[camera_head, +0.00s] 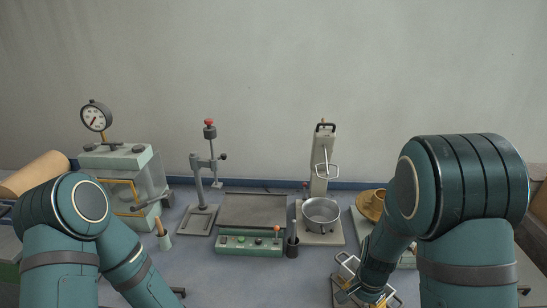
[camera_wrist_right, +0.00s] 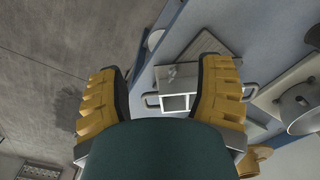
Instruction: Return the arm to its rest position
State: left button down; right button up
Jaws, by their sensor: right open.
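My right arm (camera_head: 468,200) is bent, with its elbow high at the right of the head view. My right gripper (camera_head: 376,299) is low at the front of the bench, partly hidden by its own wrist. In the right wrist view its two yellow-padded fingers (camera_wrist_right: 160,92) stand wide apart with nothing gripped between them. A small metal piece with light handles (camera_wrist_right: 175,102) shows beyond the fingers, apart from them. My left arm (camera_head: 70,215) is bent at the left, and its gripper is outside the head view.
A steel pot (camera_head: 321,212) stands on a pale-based press. A green control box (camera_head: 250,243) with a dark plate, a small stand (camera_head: 200,212), and a green machine with a gauge (camera_head: 95,115) are further left. A tan bowl-like item (camera_head: 370,205) sits beside my right arm.

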jog(key=s+a+f+n+t+y+b, duration=0.1)
jog(key=s+a+f+n+y+b, duration=0.1)
jog(key=s+a+f+n, duration=0.2)
jog(key=s+a+f+n+y+b, duration=0.2)
jog(key=s+a+f+n, duration=0.2)
jog(key=a+f, duration=0.4)
notch_tip(320, 180, down, 4)
jog(key=shift+s+r+n+t+b, duration=0.1)
jog(key=shift+s+n+t+b, duration=0.25)
jog(key=shift+n+t+b, duration=0.05)
jog(key=shift+d, duration=0.1)
